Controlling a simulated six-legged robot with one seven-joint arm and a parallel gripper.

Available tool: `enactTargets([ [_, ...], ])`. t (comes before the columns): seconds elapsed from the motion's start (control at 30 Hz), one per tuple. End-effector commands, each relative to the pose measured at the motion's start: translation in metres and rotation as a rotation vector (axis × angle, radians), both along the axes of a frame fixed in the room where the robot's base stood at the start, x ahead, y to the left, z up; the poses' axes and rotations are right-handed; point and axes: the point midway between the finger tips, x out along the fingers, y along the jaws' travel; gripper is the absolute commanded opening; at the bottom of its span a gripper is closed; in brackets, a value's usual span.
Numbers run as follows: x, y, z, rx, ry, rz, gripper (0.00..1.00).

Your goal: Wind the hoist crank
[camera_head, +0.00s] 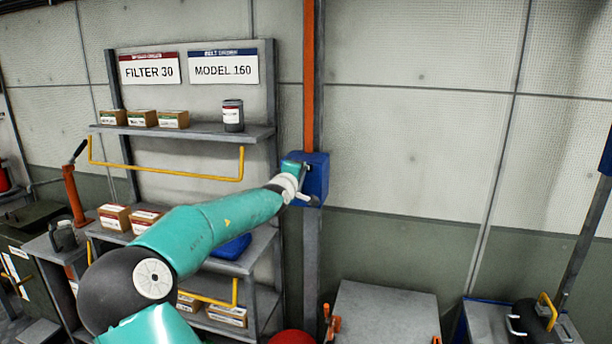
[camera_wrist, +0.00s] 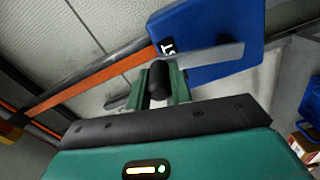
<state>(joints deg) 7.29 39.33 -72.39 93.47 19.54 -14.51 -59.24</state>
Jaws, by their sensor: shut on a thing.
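The hoist is a blue box (camera_head: 318,178) on a grey post with an orange strip, right of the shelf rack. It fills the upper right of the wrist view (camera_wrist: 215,45). A flat grey crank arm (camera_wrist: 210,57) crosses its face and carries a black handle (camera_wrist: 159,77). My gripper (camera_wrist: 161,88) is shut on this handle, with a green finger on each side. In the head view my teal arm reaches from the lower left to the box, and my gripper (camera_head: 297,178) hides most of the crank and handle.
A shelf rack (camera_head: 200,132) with small boxes, a dark can (camera_head: 233,116) and yellow rails (camera_head: 165,175) stands left of the post. A grey cabinet (camera_head: 385,315) and a red round object (camera_head: 292,337) are below. The wall right of the hoist is bare.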

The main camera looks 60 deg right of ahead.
Motion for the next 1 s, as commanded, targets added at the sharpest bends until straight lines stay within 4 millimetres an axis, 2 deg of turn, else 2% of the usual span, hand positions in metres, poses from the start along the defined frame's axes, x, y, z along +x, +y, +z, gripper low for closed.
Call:
enactTargets([
  [0.1,0.012,0.003,0.003,-0.019,0.082,0.006,0.00],
  [0.4,0.023,0.004,0.004,-0.038,0.203,0.005,0.00],
  [0.93,0.025,0.004,0.003,-0.042,0.229,0.006,0.00],
  [0.97,0.025,0.004,0.003,-0.042,0.229,0.006,0.23],
  [1.0,0.025,0.004,0.003,-0.042,0.229,0.006,0.31],
])
